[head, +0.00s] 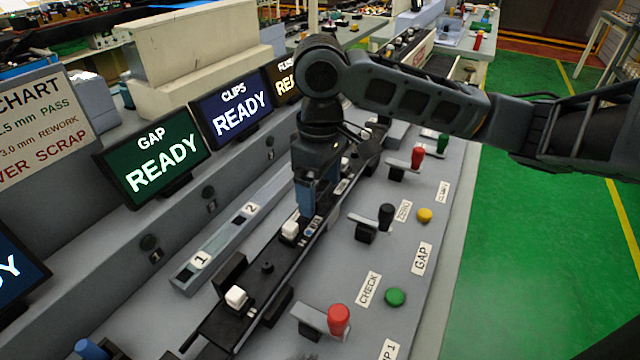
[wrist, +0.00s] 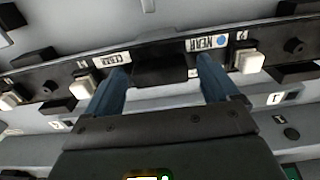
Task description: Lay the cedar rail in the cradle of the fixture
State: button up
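The cedar rail (head: 268,268) is a long black bar with white clips on it. It lies lengthwise along the bench, between pairs of dark blocks that look like the fixture's cradle (head: 230,270). In the wrist view the rail (wrist: 220,58) runs across the picture, with labels that seem to read CEDAR and NEAR. My gripper (head: 312,205) points down over the rail's middle. In the wrist view my gripper (wrist: 163,72) has its blue fingers apart, on either side of a black block on the rail, with narrow gaps visible. Whether the rail is fully seated is unclear.
A grey strip (head: 222,240) marked 1 and 2 lies left of the rail. Levers with red (head: 339,320) and black (head: 386,216) knobs and green (head: 395,297) and yellow (head: 425,215) buttons stand to the right. Screens (head: 155,160) reading READY line the back ledge.

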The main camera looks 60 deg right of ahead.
jog(key=shift+o, duration=0.2)
notch_tip(320, 180, up, 8)
jog(key=shift+f, duration=0.2)
jog(key=shift+r, duration=0.1)
dwell(0.4)
